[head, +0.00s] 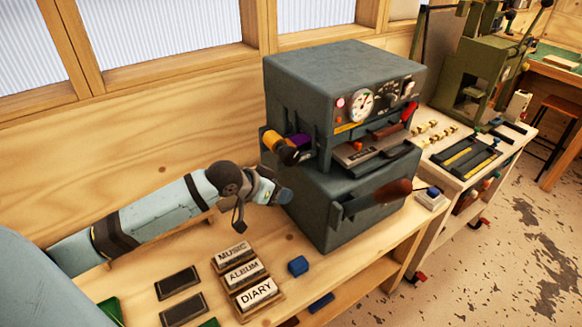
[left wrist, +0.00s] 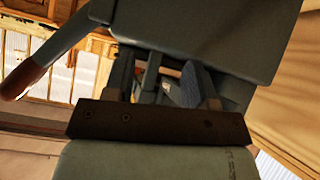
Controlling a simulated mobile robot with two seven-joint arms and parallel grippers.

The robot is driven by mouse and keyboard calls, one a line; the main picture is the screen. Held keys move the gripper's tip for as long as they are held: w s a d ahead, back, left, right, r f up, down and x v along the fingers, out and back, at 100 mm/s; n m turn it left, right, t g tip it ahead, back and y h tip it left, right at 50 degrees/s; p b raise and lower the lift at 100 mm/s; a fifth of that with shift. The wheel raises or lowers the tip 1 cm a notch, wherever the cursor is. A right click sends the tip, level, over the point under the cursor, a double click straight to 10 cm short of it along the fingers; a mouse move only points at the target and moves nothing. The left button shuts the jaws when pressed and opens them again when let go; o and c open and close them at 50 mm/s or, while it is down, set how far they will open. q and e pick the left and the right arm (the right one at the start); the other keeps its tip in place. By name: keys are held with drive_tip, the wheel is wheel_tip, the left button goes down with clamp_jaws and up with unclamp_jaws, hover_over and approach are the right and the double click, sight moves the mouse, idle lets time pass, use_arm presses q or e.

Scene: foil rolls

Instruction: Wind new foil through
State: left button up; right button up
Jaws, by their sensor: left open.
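A dark grey foil machine (head: 345,100) stands on the wooden bench. An orange-gold roll (head: 270,139) and a purple roll (head: 298,141) sit on its left side, with a dark round end in front of them. My left gripper (head: 262,205) is open beside the machine's lower left side, below the rolls. I see nothing held in it. In the left wrist view the left gripper's fingers (left wrist: 163,85) point toward the machine's dark body (left wrist: 195,35); details between them are too dark to name. My right gripper is in neither view.
A lever with a brown handle (head: 392,190) sticks out at the machine's front. Type blocks (head: 243,270), dark plates (head: 180,294) and a blue block (head: 298,265) lie on the near bench. A second bench (head: 480,140) with trays stands at right.

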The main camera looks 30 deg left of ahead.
use_arm(q)
drive_tip(key=s+a+r+t+b, duration=0.1)
drive_tip(key=s+a+t+b, duration=0.2)
drive_tip(key=a+t, duration=0.15)
drive_tip(key=m+t+h+b, duration=0.2)
drive_tip(key=t+h, duration=0.1)
approach(283, 156)
drive_tip(key=x, duration=0.8)
drive_tip(key=f+p+x, duration=0.1)
drive_tip(key=x, duration=0.3)
drive_tip(key=shift+w, duration=0.15)
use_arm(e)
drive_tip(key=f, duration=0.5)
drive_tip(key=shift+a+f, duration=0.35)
use_arm(q)
drive_tip(key=c, duration=0.9)
drive_tip(key=shift+r+p, duration=0.15)
drive_tip(key=shift+p, duration=0.25)
drive_tip(key=g+y+p, duration=0.1)
drive_tip(key=g+p, duration=0.3)
drive_tip(key=p, duration=0.7)
drive_tip(key=shift+r, duration=0.2)
drive_tip(key=shift+f+g+y+p, duration=0.25)
drive_tip(key=shift+y+p, duration=0.05)
drive_tip(key=shift+p, duration=0.5)
drive_tip(key=shift+f, duration=0.2)
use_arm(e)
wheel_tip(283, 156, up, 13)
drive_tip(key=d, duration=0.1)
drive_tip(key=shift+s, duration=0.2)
